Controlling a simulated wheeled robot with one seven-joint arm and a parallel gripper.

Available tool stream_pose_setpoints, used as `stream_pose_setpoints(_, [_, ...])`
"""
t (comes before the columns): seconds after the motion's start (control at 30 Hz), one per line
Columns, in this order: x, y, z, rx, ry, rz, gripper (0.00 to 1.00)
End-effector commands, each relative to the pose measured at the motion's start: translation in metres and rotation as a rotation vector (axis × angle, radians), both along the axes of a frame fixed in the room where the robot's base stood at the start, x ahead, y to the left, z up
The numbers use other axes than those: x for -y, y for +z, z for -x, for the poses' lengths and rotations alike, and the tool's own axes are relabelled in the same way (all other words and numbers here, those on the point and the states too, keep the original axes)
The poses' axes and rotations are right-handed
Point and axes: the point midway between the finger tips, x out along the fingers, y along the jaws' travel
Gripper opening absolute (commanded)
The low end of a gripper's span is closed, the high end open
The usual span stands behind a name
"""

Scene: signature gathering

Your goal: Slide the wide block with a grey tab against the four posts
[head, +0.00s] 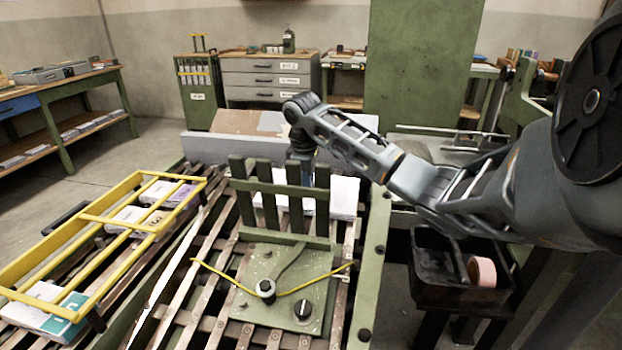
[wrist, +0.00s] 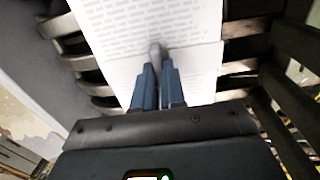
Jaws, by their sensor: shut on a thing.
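The wide block (head: 343,198) is a white stack of printed pages lying behind the four green posts (head: 269,212) in the head view. Its printed top (wrist: 150,22) fills the upper middle of the wrist view. Its small grey tab (wrist: 155,50) stands between my fingertips. My gripper (wrist: 157,70) is shut on this tab; in the head view it points down behind the posts, which partly hide it and the block. The posts rise from a green plate with a lever and yellow rods. I cannot tell whether the block touches the posts.
A yellow frame (head: 95,240) with smaller blocks lies on the slatted bed at left. A grey wall (head: 225,146) runs behind the block. A black bin (head: 440,285) with a pink roll hangs at right. Metal slats show on both sides of the block.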

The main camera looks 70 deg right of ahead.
Motion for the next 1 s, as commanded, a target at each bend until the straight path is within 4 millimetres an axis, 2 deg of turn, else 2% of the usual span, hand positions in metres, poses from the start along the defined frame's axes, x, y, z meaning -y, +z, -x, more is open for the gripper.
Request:
stream_pose_setpoints(0.23, [0.001,0.001,0.000,0.001,-0.001,0.002,0.00])
stream_pose_setpoints(0.27, [0.001,0.001,0.000,0.001,-0.001,0.002,0.13])
stream_pose_setpoints(0.53, [0.000,0.001,0.000,0.001,-0.001,0.001,0.39])
stream_pose_setpoints(0.83, [0.000,0.003,0.000,0.001,0.000,0.001,0.40])
stream_pose_setpoints(1.0, [-0.003,0.023,0.000,0.003,0.001,0.002,0.40])
